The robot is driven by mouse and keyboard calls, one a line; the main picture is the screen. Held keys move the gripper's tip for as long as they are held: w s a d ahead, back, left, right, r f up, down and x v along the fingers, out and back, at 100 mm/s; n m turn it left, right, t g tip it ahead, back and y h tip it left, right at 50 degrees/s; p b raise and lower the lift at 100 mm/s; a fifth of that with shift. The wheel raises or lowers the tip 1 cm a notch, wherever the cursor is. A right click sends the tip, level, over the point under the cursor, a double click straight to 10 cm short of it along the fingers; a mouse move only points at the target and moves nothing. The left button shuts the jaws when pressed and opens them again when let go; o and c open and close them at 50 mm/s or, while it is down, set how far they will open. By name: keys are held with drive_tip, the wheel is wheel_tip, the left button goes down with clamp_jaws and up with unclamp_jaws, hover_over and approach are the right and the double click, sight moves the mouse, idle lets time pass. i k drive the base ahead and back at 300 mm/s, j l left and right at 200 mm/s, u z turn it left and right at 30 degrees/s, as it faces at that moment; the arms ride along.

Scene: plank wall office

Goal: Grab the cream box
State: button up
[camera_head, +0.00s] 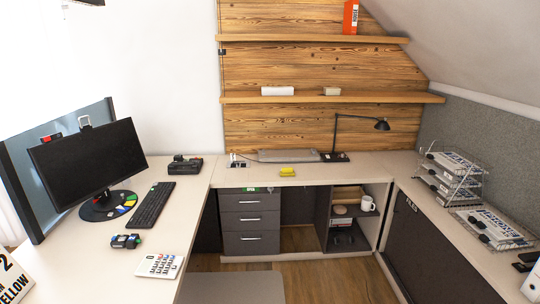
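A small cream box (332,91) sits on the lower wall shelf (400,98), right of the middle of the shelf. A longer white box-like thing (277,91) lies to its left on the same shelf, with a gap between them. The cream box is small in the picture and its details are hard to make out. My gripper is not clearly seen; nothing in view is touching the box.
Below the shelf, a desk top (220,180) holds a black lamp (382,125), a grey flat thing (288,156) and a yellow thing (295,171). A monitor (90,160) stands left. Wire trays (452,180) stand right. An orange box (351,17) stands on the upper shelf.

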sight(327, 90)
drive_tip(key=i+j, duration=0.1)
drive_tip(key=i, duration=1.05)
drive_tip(key=i+z, duration=0.1)
drive_tip(key=i, duration=1.1)
